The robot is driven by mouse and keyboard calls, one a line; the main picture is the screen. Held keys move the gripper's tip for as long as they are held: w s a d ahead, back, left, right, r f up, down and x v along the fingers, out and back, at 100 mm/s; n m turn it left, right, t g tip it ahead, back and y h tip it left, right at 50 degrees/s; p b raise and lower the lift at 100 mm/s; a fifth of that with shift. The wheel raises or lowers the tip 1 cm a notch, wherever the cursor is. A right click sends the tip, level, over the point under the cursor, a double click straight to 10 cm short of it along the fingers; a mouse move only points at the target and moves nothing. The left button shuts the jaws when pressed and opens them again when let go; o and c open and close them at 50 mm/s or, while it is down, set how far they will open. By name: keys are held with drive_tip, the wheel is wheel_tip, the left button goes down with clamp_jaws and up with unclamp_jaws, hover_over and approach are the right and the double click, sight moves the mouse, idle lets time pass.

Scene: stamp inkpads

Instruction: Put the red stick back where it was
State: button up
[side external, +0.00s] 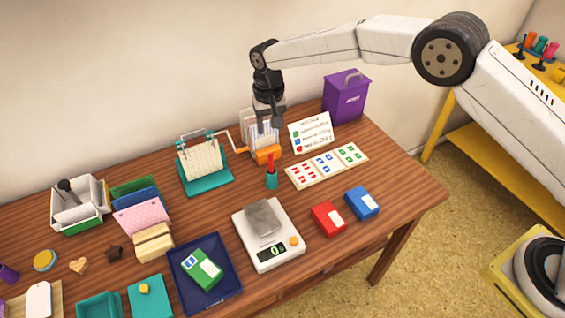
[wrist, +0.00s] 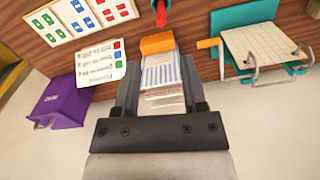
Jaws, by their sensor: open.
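The red stick (side external: 270,162) stands roughly upright in a small teal cup (side external: 271,181) on the table, in front of an orange block. Its red end also shows at the top of the wrist view (wrist: 161,17). My gripper (side external: 264,130) points down, open, above and behind the orange block (side external: 266,154), apart from the red stick. In the wrist view my gripper's fingers (wrist: 159,72) are spread, with a pale blue-striped piece showing between them. I cannot tell how near that piece is to the fingers.
A teal stand with a crank (side external: 207,178) is left of my gripper. A sign card (side external: 310,133), a card of coloured stamps (side external: 327,166) and a purple bin (side external: 346,98) are to the right. A scale (side external: 281,254), red box (side external: 328,218) and blue box (side external: 362,202) sit in front.

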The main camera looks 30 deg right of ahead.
drive_tip(key=s+d+r+t, duration=0.1)
drive_tip(key=s+d+r, duration=0.2)
drive_tip(key=s+d, duration=0.3)
drive_tip(key=s+d+r, duration=0.3)
drive_tip(key=s+d, duration=0.1)
drive_tip(key=d, duration=0.3)
drive_tip(key=s+d+n, duration=0.1)
drive_tip(key=s+d, duration=0.3)
drive_tip(key=s, duration=0.5)
drive_tip(key=s+d+t, duration=0.1)
drive_tip(key=s+d, duration=0.3)
drive_tip(key=s, duration=0.6)
drive_tip(key=shift+s+d+f+n+t, duration=0.2)
drive_tip(key=shift+f+n+t, duration=0.1)
drive_tip(key=shift+f+n, duration=0.1)
drive_tip(key=shift+w, duration=0.1)
